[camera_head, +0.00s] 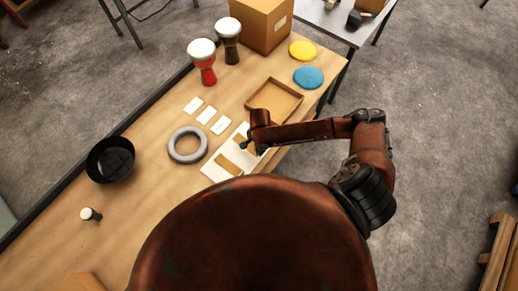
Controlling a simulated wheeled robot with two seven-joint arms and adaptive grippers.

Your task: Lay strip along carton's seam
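The carton (262,22) is a closed brown box at the far end of the table, with a white label (280,23) on its side. Its seam cannot be made out. A white sheet (212,172) lies near the table's front edge with brown strips on it. One brown strip (228,164) shows clear; another (240,142) is partly covered by my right gripper (246,146). The gripper points down over the sheet, far from the carton. Its fingers are too small and dark to tell whether they are open or hold a strip. My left gripper is out of view.
A brown tray (250,101) lies beyond my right arm. Red (207,70) and dark (230,50) goblet drums stand before the carton. Yellow (303,50) and blue (308,77) discs, white cards (207,115), a grey ring (173,146) and a black bowl (110,160) also lie about.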

